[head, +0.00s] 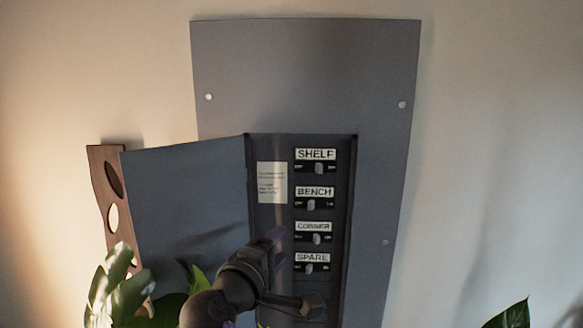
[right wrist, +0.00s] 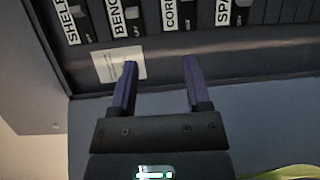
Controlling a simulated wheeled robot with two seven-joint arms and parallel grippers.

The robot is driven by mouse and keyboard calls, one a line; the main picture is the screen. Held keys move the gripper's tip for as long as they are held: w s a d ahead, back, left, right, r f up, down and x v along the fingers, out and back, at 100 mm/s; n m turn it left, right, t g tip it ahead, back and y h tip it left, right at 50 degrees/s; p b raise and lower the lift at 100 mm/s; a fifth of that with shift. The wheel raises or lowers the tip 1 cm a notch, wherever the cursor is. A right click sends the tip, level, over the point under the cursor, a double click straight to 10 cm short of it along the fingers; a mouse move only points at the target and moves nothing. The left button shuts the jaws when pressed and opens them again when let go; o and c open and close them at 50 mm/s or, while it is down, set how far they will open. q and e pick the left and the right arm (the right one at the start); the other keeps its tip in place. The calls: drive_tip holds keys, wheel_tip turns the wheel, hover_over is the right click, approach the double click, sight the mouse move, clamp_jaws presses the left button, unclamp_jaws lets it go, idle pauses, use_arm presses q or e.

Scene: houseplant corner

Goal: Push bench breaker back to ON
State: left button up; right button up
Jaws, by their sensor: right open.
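The bench breaker (head: 312,204) is the second switch down in a grey wall panel, under the BENCH label (head: 314,191). Its pale lever sits slightly left of the shelf lever above it and the corner lever below it. The BENCH label also shows in the right wrist view (right wrist: 125,22), beyond the fingertips. My right gripper (head: 274,240) is in front of the lower left of the panel opening, below and left of the bench breaker. In the right wrist view its two purple fingers (right wrist: 160,66) are apart with nothing between them. My left gripper is not in view.
The shelf breaker (head: 319,168) is above, with the corner breaker (head: 317,239) and spare breaker (head: 309,268) below. The panel door (head: 190,205) stands open at left. A paper note (head: 272,182) is beside the switches. Leaves (head: 125,290) rise at lower left.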

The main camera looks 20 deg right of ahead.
sight(309, 207)
drive_tip(key=shift+m+h, duration=0.4)
drive_tip(key=shift+h, duration=0.1)
drive_tip(key=w+d+r+p, duration=0.1)
drive_tip(key=d, duration=0.1)
drive_tip(key=w+d+r+p, duration=0.1)
drive_tip(key=w+d, duration=0.1)
drive_tip(key=d, duration=0.1)
drive_tip(key=w+d+r+p, duration=0.1)
drive_tip(key=w+d, duration=0.1)
drive_tip(key=shift+w+d+r, duration=0.1)
drive_tip(key=shift+d+r, duration=0.1)
drive_tip(key=shift+d, duration=0.15)
drive_tip(key=shift+w+d+f, duration=0.1)
drive_tip(key=shift+w+d, duration=0.05)
drive_tip(key=shift+w, duration=0.05)
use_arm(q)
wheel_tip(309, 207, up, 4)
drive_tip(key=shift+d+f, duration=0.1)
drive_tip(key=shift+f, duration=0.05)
use_arm(e)
drive_tip(key=shift+c, duration=0.3)
clamp_jaws()
